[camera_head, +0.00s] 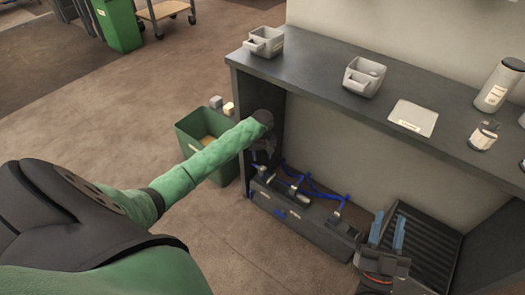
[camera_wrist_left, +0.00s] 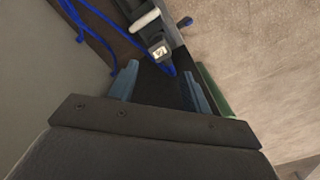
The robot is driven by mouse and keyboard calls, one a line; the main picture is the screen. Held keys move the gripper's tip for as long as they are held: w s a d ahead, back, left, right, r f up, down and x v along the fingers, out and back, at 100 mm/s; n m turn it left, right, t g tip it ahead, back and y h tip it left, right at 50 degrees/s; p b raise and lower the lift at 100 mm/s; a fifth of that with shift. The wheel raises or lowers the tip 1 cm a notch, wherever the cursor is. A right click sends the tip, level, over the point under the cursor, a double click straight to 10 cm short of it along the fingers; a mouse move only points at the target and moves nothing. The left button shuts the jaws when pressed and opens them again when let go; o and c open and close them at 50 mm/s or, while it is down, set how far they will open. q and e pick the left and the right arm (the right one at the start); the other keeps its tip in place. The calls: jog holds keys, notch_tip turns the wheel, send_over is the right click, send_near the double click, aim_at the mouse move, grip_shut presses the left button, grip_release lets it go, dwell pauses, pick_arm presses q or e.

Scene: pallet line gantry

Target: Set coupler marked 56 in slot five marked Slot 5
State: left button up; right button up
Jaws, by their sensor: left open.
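A dark long box (camera_head: 312,232) stands low under the counter, with several grey couplers and blue cords along its top. My left gripper (camera_wrist_left: 160,90) is open and points down at the box's left end; in the head view its fingers are mostly hidden by my arm. In the left wrist view a grey coupler (camera_wrist_left: 147,22) with a small white label lies just beyond the fingertips, apart from them. I cannot read its number, nor pick out coupler 56 or Slot 5. My right gripper (camera_head: 387,232) is open and empty in front of a ribbed black tray.
The dark counter (camera_head: 330,62) overhangs the box and carries two grey bins (camera_head: 264,41) (camera_head: 364,76), a white labelled plate (camera_head: 413,118) and a white cylinder (camera_head: 498,86). A green bin (camera_head: 190,142) stands on the floor left of the counter. The brown floor in front is clear.

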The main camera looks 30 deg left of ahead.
pick_arm(q)
jog(key=s+d+m+t+h, duration=0.25)
jog(key=d+t, duration=0.25)
jog(key=d, duration=0.8)
jog(key=s+d+m+t+h, duration=0.2)
jog(key=d+m+t, duration=0.2)
jog(key=d, duration=0.9)
jog(key=s+d+r+m+t+h, duration=0.25)
jog(key=s+d+r+t, duration=0.45)
jog(key=s+d+r, duration=0.35)
jog(key=s+d+r+t, duration=0.1)
jog(key=s+r+t, duration=0.2)
jog(key=r, duration=0.4)
jog(key=s+d+r+m+t, duration=0.1)
jog(key=s+r+t, duration=0.2)
jog(key=s+r, duration=0.2)
notch_tip(320, 180, up, 3)
jog(key=shift+s+d+r+m, duration=0.15)
jog(key=shift+d+m, duration=0.1)
jog(key=shift+m, duration=0.05)
pick_arm(e)
jog(key=shift+g+h, duration=0.3)
jog(key=shift+g, duration=0.6)
jog(key=f, duration=0.3)
jog(key=w+f, duration=0.1)
jog(key=shift+a+f, duration=0.25)
jog(key=shift+f, duration=0.1)
